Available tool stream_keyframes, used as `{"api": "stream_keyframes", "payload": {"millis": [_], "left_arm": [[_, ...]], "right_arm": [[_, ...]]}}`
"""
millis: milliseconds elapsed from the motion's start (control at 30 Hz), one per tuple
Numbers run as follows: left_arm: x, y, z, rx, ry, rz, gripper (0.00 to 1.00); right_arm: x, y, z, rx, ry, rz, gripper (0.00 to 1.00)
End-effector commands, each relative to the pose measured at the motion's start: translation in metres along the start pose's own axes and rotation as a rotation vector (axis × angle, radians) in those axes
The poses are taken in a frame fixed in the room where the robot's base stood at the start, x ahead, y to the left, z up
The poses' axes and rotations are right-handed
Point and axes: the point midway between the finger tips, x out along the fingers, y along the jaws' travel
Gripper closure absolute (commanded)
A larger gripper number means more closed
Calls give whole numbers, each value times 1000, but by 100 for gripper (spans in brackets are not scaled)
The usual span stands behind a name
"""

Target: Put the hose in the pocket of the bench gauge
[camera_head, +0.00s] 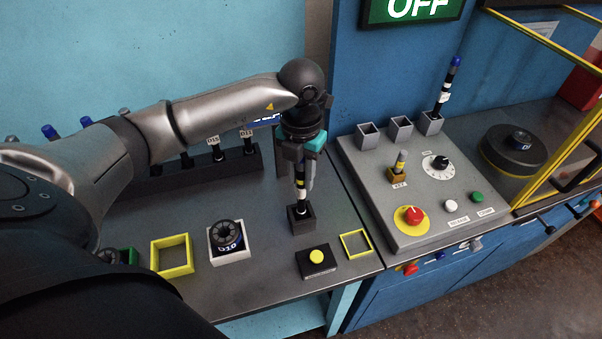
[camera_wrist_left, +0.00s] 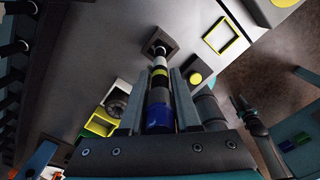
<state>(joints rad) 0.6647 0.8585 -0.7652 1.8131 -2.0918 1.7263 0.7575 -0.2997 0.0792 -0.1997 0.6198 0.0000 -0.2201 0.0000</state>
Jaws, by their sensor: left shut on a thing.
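My left gripper (camera_head: 299,178) points down and is shut on the hose (camera_head: 300,190), a dark upright piece with yellow and white bands. In the left wrist view the hose (camera_wrist_left: 159,85) shows a blue end between the fingers (camera_wrist_left: 160,95). Its far end meets the opening of a dark square pocket (camera_head: 302,220) on the bench, also in the wrist view (camera_wrist_left: 170,42). The hose looks upright there; how deep it sits is hidden. A dark shape with a teal band at the right of the wrist view may be my right gripper (camera_wrist_left: 243,103); its jaws are unclear.
A black box with a yellow button (camera_head: 317,258) and a yellow frame (camera_head: 356,244) stand close by. A white tray (camera_head: 214,256) holds a D10 coil. Behind is a dark rack (camera_head: 225,170) with hoses. A control panel (camera_head: 390,215) stands at the right.

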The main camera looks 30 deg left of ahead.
Motion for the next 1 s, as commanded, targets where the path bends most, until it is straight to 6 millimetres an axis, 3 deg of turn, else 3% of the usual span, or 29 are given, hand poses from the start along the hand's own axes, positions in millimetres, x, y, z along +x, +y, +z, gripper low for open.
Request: {"api": "stream_keyframes", "payload": {"millis": [300,333,567,867,1000], "left_arm": [[3,0,1,0,-3,0,100],[3,0,0,0,-1,0,67],[2,0,0,0,0,0,41],[1,0,0,-1,0,0,39],[-11,0,1,-1,-4,0,39]], "right_arm": [[4,0,1,0,0,0,50],[3,0,1,0,0,0,50],[2,0,1,0,0,0,50],[1,0,1,0,0,0,50],[0,0,0,-1,0,0,50]]}}
